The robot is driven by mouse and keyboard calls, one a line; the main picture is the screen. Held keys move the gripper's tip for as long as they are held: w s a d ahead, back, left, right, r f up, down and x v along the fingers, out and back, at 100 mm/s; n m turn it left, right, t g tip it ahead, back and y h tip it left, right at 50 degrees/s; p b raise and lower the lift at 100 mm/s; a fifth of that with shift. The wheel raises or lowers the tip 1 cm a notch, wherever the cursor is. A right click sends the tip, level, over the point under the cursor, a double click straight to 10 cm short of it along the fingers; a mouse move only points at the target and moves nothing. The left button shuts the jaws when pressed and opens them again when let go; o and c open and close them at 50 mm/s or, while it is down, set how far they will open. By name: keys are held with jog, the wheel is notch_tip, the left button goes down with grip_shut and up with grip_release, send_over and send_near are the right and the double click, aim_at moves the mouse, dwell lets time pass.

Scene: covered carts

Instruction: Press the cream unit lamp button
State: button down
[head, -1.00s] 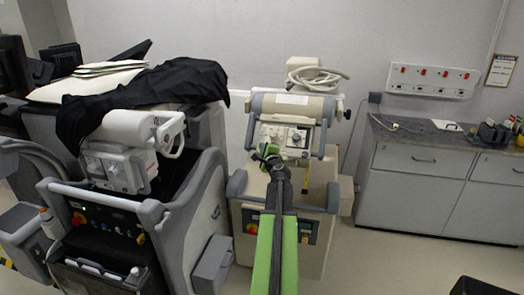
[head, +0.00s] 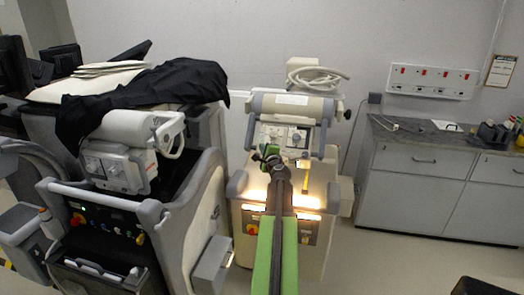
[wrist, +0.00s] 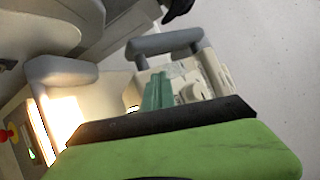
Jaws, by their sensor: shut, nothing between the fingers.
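The cream unit (head: 322,183) stands in the middle of the head view, with a grey handle and a control panel (head: 299,137) on its upper part. Bright warm light (head: 307,201) glows on its front; it also shows in the wrist view (wrist: 64,118). My gripper (head: 266,152) is shut and empty, at the lower left edge of the control panel. In the wrist view its green fingers (wrist: 157,91) point at the panel with its knobs. I cannot make out the lamp button itself, nor whether the fingertips touch the panel.
A larger grey cart (head: 185,225), partly covered by a black cloth (head: 150,93), stands close on the left. A grey cabinet (head: 415,195) with a countertop is at the right. Open floor lies between the cream unit and the cabinet.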

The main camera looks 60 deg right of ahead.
jog(key=shift+s+a+r+p, duration=0.15)
jog(key=shift+a+r+p, duration=0.35)
jog(key=shift+a+r, duration=0.05)
jog(key=a+r+p, duration=0.1)
jog(key=s+a+r+p, duration=0.1)
jog(key=a+r+p, duration=0.1)
jog(key=shift+a+r, duration=0.2)
jog(key=shift+a, duration=0.05)
dwell(0.8)
jog(key=shift+f, duration=0.1)
